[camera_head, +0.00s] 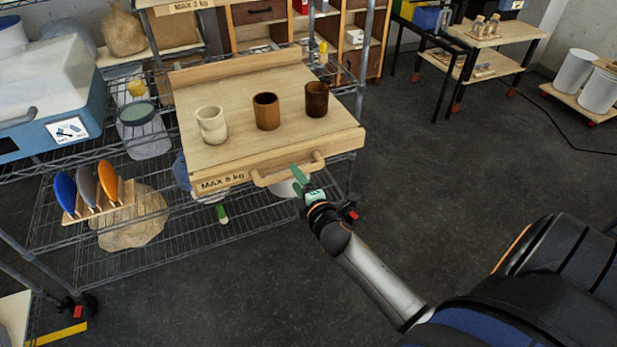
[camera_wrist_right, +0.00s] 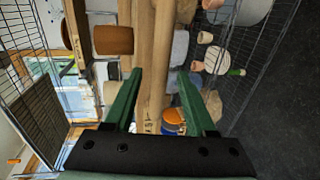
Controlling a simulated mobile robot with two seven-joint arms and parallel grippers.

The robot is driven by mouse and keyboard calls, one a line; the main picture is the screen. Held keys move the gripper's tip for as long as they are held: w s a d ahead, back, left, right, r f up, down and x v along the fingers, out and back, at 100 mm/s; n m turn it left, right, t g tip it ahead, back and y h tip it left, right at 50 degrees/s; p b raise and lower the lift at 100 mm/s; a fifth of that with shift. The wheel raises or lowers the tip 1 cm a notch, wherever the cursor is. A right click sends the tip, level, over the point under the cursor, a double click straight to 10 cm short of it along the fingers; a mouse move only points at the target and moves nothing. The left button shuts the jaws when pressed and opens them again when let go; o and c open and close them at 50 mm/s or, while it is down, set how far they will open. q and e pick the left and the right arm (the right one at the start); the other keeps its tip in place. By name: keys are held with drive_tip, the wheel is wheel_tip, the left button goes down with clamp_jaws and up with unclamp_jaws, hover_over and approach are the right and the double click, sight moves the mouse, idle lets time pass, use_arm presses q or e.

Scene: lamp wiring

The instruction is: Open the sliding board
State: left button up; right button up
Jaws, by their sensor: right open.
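The sliding board (camera_head: 240,125) is a pale wooden tray with a raised back edge, on the wire rack. Its front is marked "MAX 5 kg" and has a wooden bar handle (camera_head: 288,170). My right gripper (camera_head: 300,180) has green fingers and is at the right end of the handle. In the right wrist view its fingers (camera_wrist_right: 158,85) are open, with wooden strips of the board's front seen between and beyond them. I cannot tell whether the fingers touch the handle. My left gripper is not in view.
Three cups stand on the board: cream (camera_head: 212,125), brown (camera_head: 266,111) and dark brown (camera_head: 316,99). Lower on the wire rack are colored discs (camera_head: 87,188) in a wooden holder and a large stone (camera_head: 130,220). The dark floor (camera_head: 450,180) right of the rack is clear.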

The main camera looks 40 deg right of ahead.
drive_tip(key=v, duration=0.8)
drive_tip(key=shift+s, duration=0.3)
drive_tip(key=shift+a, duration=0.1)
drive_tip(key=s+a+f+m+g+y, duration=0.6)
drive_tip(key=s+a+f+m, duration=0.7)
drive_tip(key=s+a+f, duration=0.1)
wheel_tip(320, 180, down, 2)
drive_tip(key=shift+s+f, duration=0.1)
drive_tip(key=shift+s, duration=0.55)
idle(4.6)
